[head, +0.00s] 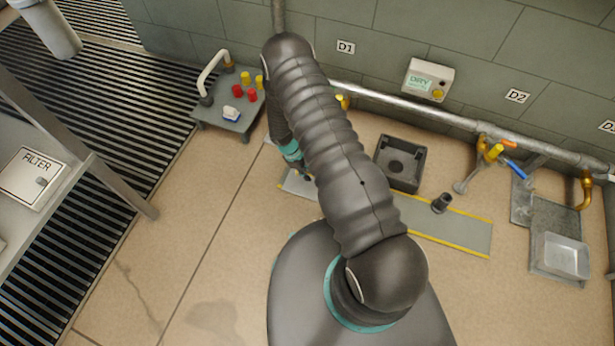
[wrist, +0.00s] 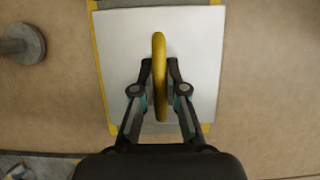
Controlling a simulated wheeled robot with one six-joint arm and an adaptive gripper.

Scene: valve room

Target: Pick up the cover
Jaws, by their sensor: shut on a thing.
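The cover (wrist: 205,55) is a pale square plate with a yellow upright handle (wrist: 159,45), seen from above in the wrist view. My gripper (wrist: 159,72) has one finger on each side of the handle and is shut on it. The plate lies over a grey strip with yellow edges, and I cannot tell whether it touches the strip or hangs just above it.
The yellow-edged strip (head: 455,230) runs along the floor. A dark square box (head: 402,163) and a small dark fitting (head: 442,203) stand near it. A low stand (head: 228,118) with red and yellow pieces is at left. Pipes line the wall. Floor at left front is clear.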

